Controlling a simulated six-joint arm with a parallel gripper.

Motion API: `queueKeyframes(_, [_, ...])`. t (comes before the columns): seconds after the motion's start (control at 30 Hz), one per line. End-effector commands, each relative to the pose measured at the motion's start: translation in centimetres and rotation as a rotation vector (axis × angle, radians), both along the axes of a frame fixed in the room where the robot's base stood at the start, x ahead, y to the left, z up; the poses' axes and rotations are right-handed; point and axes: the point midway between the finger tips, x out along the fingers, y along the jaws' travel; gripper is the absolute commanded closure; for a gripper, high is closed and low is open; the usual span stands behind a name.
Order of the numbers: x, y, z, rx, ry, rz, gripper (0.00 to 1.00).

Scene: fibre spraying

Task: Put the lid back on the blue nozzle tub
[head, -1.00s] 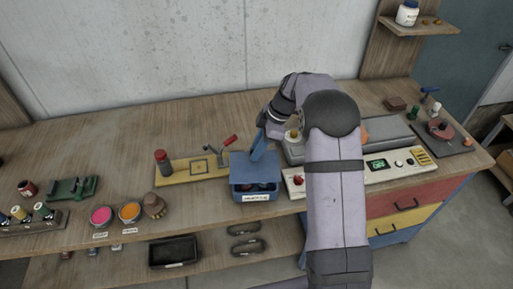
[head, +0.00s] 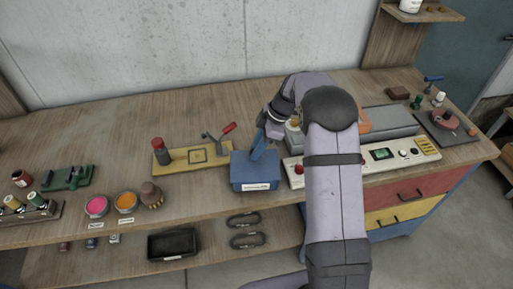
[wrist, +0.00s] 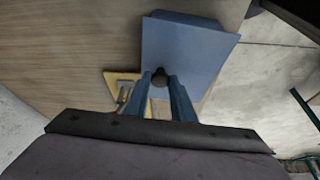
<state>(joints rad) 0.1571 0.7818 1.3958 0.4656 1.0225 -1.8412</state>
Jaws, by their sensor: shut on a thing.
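The blue nozzle tub (head: 257,185) stands near the front edge of the bench, its pale label facing front. The blue lid (head: 243,167) covers the top of the tub in the head view. In the wrist view the flat blue lid (wrist: 185,50) fills the upper middle, with a dark round knob (wrist: 159,77) on it. My gripper (wrist: 166,84) is shut on the lid by this knob; it also shows above the tub in the head view (head: 257,155). I cannot tell whether the lid is fully seated on the rim. The tub's inside is hidden.
A yellow plate with a red-handled toggle clamp (head: 197,157) lies left of the tub. A white control panel (head: 382,155) stands close on the right. Pink (head: 96,206) and orange (head: 125,202) pots are further left. The bench behind the tub is clear.

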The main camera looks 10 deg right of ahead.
Motion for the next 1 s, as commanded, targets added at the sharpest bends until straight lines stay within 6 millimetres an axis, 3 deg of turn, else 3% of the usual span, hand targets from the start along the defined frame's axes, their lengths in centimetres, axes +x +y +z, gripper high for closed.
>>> queueKeyframes(0.27, [0.0,0.0,0.0,0.000,0.000,0.000,1.00])
queueKeyframes(0.3, [0.0,0.0,0.0,0.000,0.000,0.000,0.75])
queueKeyframes(0.4, [0.0,0.0,0.0,0.000,0.000,0.000,0.56])
queueKeyframes(0.77, [0.1,-0.1,0.2,0.000,-0.002,0.000,0.56])
queueKeyframes(1.0, [0.0,-1.1,2.3,-0.002,-0.005,-0.001,0.56])
